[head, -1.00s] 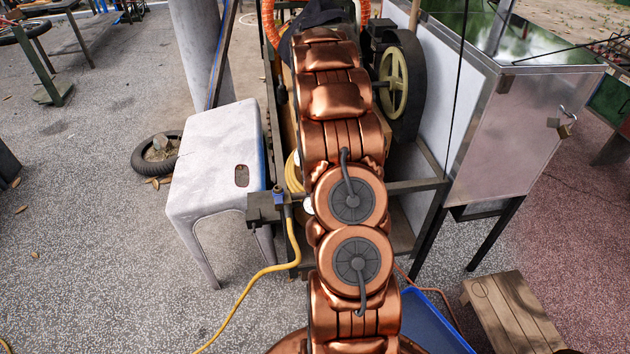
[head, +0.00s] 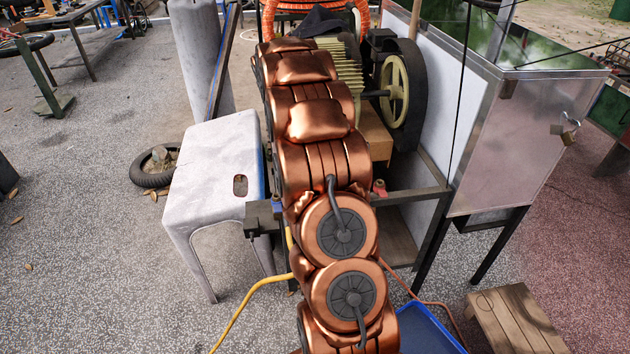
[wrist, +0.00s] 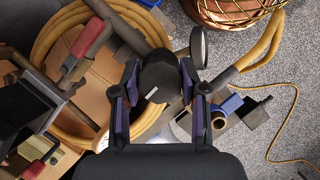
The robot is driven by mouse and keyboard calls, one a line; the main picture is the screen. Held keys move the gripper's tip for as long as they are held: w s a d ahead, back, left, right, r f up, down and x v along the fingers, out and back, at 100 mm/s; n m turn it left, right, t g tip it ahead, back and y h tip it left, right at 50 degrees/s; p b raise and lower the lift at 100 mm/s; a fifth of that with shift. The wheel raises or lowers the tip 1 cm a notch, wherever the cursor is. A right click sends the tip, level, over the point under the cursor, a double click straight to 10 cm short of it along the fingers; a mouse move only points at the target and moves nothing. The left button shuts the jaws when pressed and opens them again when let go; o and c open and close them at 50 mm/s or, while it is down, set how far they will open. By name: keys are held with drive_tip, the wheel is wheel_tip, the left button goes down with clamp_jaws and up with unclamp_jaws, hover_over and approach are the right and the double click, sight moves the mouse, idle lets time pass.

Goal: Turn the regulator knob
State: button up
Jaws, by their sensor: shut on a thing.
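In the wrist view the black regulator knob (wrist: 158,76) is a short dark cylinder with a small white mark on its face. My gripper (wrist: 160,86) has one purple-padded finger on each side of the knob and is shut on it. A round, dark-rimmed disc (wrist: 199,46), seen nearly edge-on, stands just right of the knob. The fitting beneath the knob is mostly hidden by the knob and fingers. In the head view my copper arm covers the gripper and the knob.
A yellow hose coil (wrist: 52,45) and a red-handled valve (wrist: 87,38) lie left of the knob in the wrist view. A blue fitting (wrist: 234,103) is at right. In the head view a white stool (head: 215,150) stands left of the cart and a metal cabinet (head: 510,150) right.

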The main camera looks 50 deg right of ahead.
drive_tip(key=shift+n, duration=0.5)
drive_tip(key=shift+h, duration=0.3)
drive_tip(key=o, duration=1.1)
drive_tip(key=shift+o, duration=0.2)
drive_tip(key=v, duration=1.2)
drive_tip(key=shift+s, duration=0.15)
